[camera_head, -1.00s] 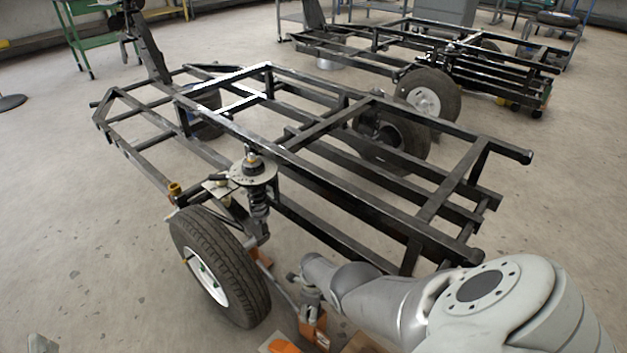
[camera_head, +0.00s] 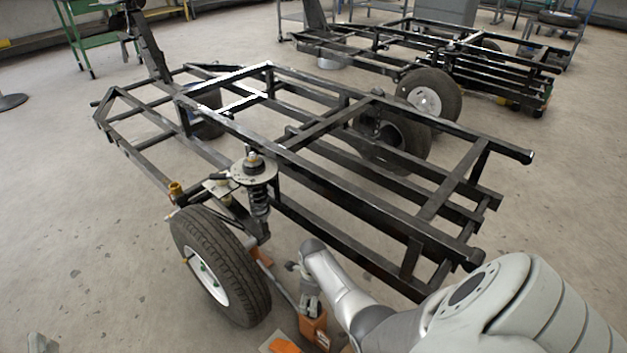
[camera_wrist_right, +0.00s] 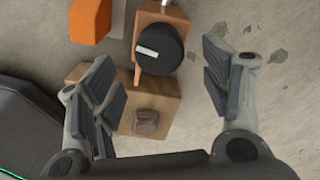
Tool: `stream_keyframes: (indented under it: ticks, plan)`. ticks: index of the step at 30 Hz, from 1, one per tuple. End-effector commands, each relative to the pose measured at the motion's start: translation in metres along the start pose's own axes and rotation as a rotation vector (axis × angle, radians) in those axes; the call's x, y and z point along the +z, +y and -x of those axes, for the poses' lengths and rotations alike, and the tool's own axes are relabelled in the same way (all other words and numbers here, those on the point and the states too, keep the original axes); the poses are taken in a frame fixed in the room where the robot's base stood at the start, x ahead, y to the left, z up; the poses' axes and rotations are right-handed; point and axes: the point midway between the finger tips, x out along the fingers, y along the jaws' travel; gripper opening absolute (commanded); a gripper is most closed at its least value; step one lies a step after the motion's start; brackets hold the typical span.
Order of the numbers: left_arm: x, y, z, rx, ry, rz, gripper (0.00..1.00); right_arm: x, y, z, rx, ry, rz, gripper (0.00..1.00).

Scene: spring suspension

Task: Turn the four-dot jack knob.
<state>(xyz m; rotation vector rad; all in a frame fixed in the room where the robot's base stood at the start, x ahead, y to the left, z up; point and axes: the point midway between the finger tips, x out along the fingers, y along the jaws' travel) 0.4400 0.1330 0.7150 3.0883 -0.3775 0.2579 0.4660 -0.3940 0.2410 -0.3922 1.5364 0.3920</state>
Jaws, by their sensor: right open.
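A round black knob (camera_wrist_right: 160,50) with a white bar mark sits on an orange-brown jack (camera_wrist_right: 152,17) in the right wrist view. I cannot make out any dots on it. My right gripper (camera_wrist_right: 162,88) is open, with one finger left of the knob and one right of it; neither visibly touches it. In the head view my right gripper (camera_head: 308,290) is low beside the wheel, just above the orange jack (camera_head: 314,326); the knob is not discernible there. A small grey piece at the bottom left may be my left gripper (camera_head: 42,343); its fingers cannot be made out.
A wooden block (camera_wrist_right: 148,112) and another orange part (camera_wrist_right: 90,20) lie near the jack. The wheel (camera_head: 220,265), the spring strut (camera_head: 257,190) and the black frame (camera_head: 350,215) stand close to my right arm.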

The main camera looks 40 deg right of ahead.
Motion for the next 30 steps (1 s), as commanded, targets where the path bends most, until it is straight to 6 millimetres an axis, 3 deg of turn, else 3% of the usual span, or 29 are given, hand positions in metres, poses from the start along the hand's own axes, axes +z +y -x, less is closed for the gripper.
stream_keyframes:
  ticks: [13,30]
  plan:
    - [0.000,0.000,0.000,0.000,0.000,0.000,0.47,0.000,0.000,0.055,-0.001,-0.001,-0.001,0.71]
    - [0.000,0.000,0.000,0.000,0.000,0.000,0.47,0.001,-0.002,0.064,-0.020,-0.008,0.032,0.71]
